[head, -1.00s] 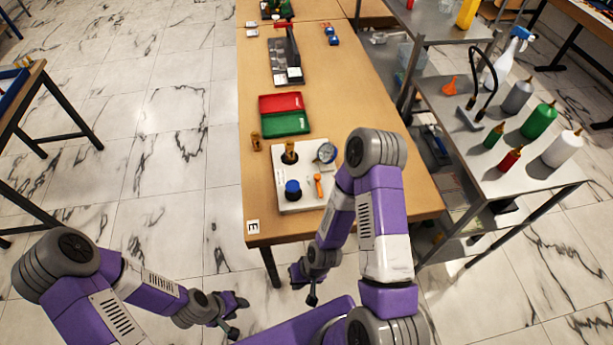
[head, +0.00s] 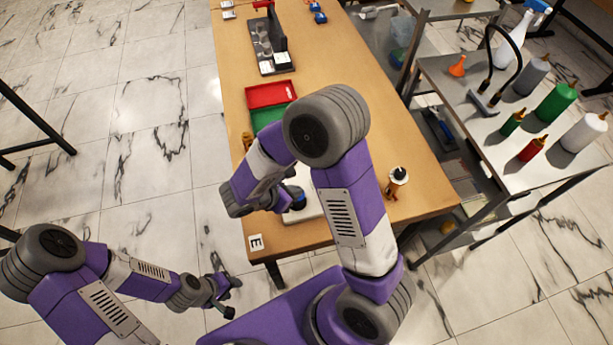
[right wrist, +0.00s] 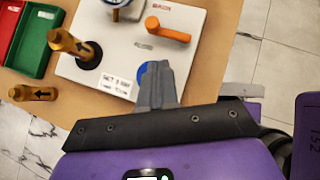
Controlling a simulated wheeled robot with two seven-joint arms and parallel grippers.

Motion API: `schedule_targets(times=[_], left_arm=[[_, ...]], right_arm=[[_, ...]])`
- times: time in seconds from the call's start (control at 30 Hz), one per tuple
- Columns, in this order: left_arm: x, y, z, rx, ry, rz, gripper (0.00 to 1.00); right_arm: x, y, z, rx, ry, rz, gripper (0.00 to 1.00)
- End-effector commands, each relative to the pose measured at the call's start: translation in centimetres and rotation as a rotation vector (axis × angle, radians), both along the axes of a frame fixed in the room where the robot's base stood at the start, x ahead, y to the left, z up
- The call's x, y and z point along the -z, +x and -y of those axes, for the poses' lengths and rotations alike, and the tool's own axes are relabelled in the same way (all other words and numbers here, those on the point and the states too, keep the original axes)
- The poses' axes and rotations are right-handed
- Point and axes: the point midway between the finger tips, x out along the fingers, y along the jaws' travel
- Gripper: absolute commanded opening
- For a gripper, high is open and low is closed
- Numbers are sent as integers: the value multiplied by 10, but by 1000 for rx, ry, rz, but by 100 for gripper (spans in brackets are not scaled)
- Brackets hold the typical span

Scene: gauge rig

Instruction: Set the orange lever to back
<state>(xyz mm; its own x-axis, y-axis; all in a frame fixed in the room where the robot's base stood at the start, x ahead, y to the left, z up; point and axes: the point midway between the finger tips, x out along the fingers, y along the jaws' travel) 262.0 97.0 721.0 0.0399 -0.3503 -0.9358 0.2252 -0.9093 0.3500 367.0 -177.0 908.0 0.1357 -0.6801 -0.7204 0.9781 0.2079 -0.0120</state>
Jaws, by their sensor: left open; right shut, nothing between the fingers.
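The orange lever (right wrist: 170,31) lies on the white panel (right wrist: 207,45) in the right wrist view, its thick end at upper left and its arm pointing to the lower right. In the head view my right arm hides it. My right gripper (right wrist: 157,66) is shut and empty, over the panel and below the lever in the picture, apart from it. A blue knob (right wrist: 142,72) is partly hidden behind its fingers; it also shows in the head view (head: 296,199). My left gripper (head: 228,295) is open and empty, over the floor left of the table.
On the panel are a brass handle (right wrist: 63,41) on a black disc and a partly cut-off gauge (right wrist: 122,9). Another brass piece (right wrist: 20,93) stands off the panel. Red (head: 268,94) and green (head: 266,116) trays lie behind. A small white-and-black object (head: 397,178) stands right of my arm.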

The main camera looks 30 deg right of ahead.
Motion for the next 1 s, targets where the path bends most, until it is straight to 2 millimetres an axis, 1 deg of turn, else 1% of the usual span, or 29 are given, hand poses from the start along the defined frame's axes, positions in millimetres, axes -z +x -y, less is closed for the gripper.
schedule_targets(times=[0.03,0.13,0.47,0.57,0.8,1.0], left_arm=[[1,0,0,0,0,-1,43],[1,0,0,0,0,-1,43],[1,0,0,0,0,-1,43],[4,0,0,0,0,-1,43],[13,0,0,0,0,0,43],[18,0,0,0,0,0,43]], right_arm=[[-5,4,0,-16,-19,12,0],[-9,7,1,-29,-35,20,0],[-6,7,4,-26,-34,18,0],[2,8,11,-23,-34,16,0],[34,14,41,-22,-34,14,0],[54,19,62,-22,-32,15,0]])
